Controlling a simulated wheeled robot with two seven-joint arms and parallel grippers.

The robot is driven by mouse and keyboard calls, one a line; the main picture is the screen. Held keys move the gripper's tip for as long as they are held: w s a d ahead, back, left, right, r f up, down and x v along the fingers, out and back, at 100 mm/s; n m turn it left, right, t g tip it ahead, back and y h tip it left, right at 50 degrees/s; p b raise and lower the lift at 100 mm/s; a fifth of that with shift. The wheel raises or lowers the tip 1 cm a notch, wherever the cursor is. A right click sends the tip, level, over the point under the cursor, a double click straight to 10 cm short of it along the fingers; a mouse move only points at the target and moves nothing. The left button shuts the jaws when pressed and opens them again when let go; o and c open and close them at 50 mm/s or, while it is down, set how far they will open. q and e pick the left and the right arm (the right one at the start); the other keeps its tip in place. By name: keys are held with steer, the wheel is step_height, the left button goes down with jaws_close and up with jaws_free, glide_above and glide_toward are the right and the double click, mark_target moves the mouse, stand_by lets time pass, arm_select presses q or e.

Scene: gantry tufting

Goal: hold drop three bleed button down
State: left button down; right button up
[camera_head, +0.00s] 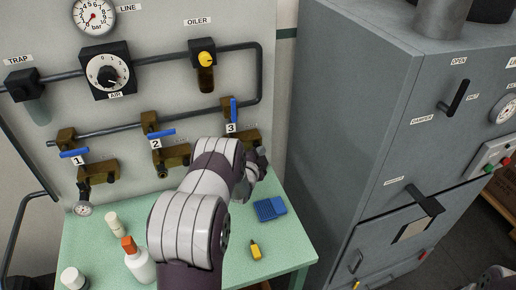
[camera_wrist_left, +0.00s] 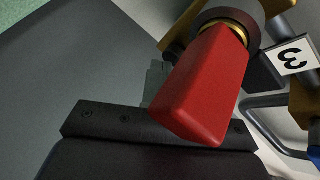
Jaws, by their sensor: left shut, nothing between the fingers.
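Drop three is marked by the "3" label (camera_head: 231,128) on the panel, with its blue valve lever (camera_head: 234,110) upright above a brass body. My left arm hides most of what hangs below that body. My left gripper (camera_head: 262,160) is at drop three, shut and empty. In the left wrist view, a red tapered piece (camera_wrist_left: 207,88) with a brass neck fills the middle, close in front of the gripper's fingers (camera_wrist_left: 156,82). The "3" label (camera_wrist_left: 292,57) shows beside it. I cannot tell whether the fingers touch the red piece or whether it is pressed. My right gripper is not in view.
Drops one (camera_head: 78,160) and two (camera_head: 156,142) are to the left. A grey cabinet (camera_head: 350,120) stands at right.

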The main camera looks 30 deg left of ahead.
arm_select(q)
steer(key=shift+s+d, duration=0.6)
steer(key=shift+d, duration=0.1)
steer(key=shift+p, duration=0.3)
steer(key=s+d+p, duration=0.1)
steer(key=s+d, duration=0.2)
steer(key=shift+s+d, duration=0.1)
steer(key=shift+d, duration=0.3)
